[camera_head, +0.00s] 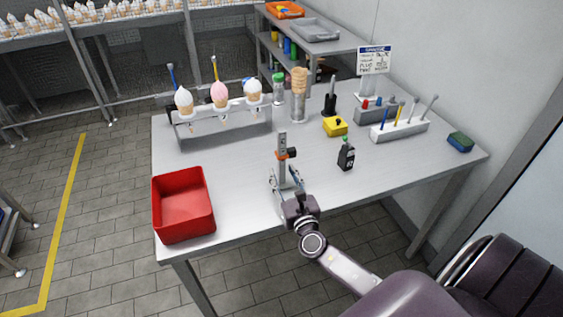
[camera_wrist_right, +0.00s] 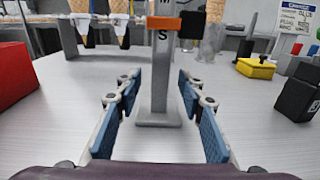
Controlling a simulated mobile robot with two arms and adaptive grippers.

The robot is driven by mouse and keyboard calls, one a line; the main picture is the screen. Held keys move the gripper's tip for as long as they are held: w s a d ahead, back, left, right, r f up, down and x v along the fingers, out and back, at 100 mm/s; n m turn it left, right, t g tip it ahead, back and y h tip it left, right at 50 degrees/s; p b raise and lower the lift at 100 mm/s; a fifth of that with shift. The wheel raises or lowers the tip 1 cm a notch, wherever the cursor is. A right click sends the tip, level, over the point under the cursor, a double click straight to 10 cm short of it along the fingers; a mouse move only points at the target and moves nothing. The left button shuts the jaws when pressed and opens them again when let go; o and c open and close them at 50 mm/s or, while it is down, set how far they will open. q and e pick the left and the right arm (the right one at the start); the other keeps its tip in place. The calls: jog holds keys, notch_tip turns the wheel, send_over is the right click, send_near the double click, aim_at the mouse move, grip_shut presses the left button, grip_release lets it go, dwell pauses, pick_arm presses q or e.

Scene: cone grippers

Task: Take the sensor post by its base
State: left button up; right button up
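The sensor post (camera_head: 282,160) is a slim grey upright post with an orange band and a small dark part at its side. My right gripper (camera_head: 287,181) is low at the table, on the near side of the post. In the wrist view the blue-padded fingers of this gripper (camera_wrist_right: 159,108) are open, one on each side of the base, with gaps to it. My left gripper is not in view.
A red bin (camera_head: 183,205) stands at the left front. A cone rack (camera_head: 222,122) is behind. The tabletop right of the bottle is clear.

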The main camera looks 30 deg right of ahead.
grip_shut()
jog(key=shift+w, duration=0.1)
jog(key=shift+r, duration=0.15)
dwell(0.3)
